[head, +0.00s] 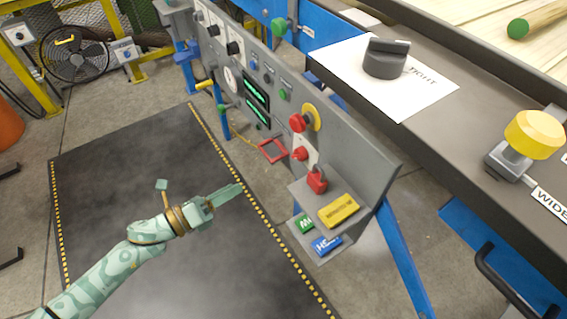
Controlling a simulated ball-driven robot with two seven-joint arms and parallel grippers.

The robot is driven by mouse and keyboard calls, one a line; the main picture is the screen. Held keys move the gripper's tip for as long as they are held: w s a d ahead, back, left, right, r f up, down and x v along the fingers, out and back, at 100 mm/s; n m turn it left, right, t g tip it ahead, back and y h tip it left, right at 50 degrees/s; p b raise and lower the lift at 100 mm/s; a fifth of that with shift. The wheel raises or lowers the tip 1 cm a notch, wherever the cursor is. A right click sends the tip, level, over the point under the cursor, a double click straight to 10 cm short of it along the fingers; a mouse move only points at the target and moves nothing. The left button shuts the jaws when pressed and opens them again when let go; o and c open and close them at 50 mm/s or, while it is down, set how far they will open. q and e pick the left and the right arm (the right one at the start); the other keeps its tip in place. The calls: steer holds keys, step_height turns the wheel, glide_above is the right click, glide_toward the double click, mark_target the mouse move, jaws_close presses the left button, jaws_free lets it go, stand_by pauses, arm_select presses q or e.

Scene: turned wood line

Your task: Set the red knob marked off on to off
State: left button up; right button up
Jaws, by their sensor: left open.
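The red knob (300,153) sits on a pale plate on the grey control panel (355,151), below a red mushroom button (297,122) with a yellow ring. Its off and on marks are too small to read, so I cannot tell its setting. My left gripper (238,189) comes in from the left over the dark mat, its fingers pointing right toward the panel. It is open and empty, apart from the knob, left of and below it in the picture. My right gripper is not in view.
A red padlock (317,181) is close below the knob, above a small shelf with a yellow block (339,210), a green block (304,224) and a blue block (326,245). A red frame (273,150) lies left of the knob.

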mark_target(294, 157)
arm_select(q)
steer(key=shift+m+h, duration=0.5)
steer(key=shift+m, duration=0.4)
steer(key=b+x, duration=0.1)
steer(key=x, duration=0.4)
steer(key=b+x, duration=0.1)
steer(key=x, duration=0.4)
steer(key=b+x, duration=0.1)
steer(key=x, duration=0.5)
steer(key=shift+s+d+r, duration=0.25)
steer(key=shift+s+r, duration=0.15)
steer(key=shift+w+d+r+b, duration=0.1)
steer(key=shift+w+d+b, duration=0.25)
steer(key=shift+d, duration=0.1)
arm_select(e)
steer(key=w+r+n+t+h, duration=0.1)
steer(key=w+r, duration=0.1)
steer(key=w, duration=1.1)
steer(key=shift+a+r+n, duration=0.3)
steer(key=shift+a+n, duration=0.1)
arm_select(q)
steer(key=c, duration=1)
